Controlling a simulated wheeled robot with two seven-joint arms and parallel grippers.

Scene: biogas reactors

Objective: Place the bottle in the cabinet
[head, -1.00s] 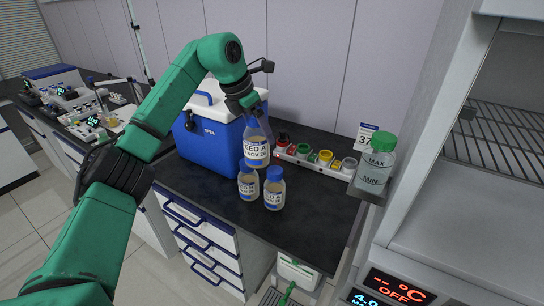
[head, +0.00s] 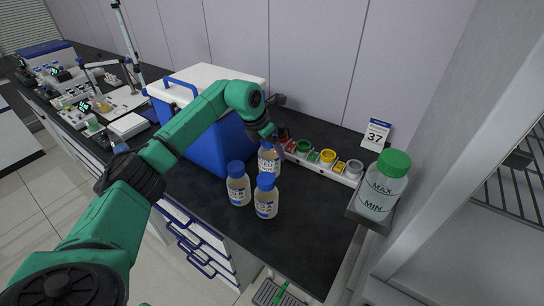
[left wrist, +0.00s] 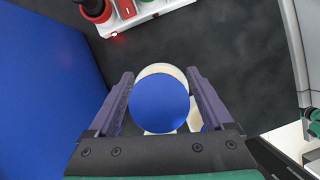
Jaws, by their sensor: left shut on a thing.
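My left gripper (head: 268,142) is shut on a blue-capped bottle (head: 269,161) with a white and blue label. The bottle is upright, just behind two similar bottles (head: 238,186) (head: 265,198) on the dark counter. I cannot tell whether its base touches the counter. In the left wrist view its blue cap (left wrist: 159,103) sits between the two fingers. A white cabinet (head: 440,165) with an open interior and wire shelves (head: 512,190) is at the right, only partly in view. My right gripper is not in view.
A blue cooler box (head: 215,140) with a white lid stands left of the bottles. A green-capped clear bottle (head: 382,190) sits on a bracket by the cabinet. The counter (head: 310,225) is clear at front right.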

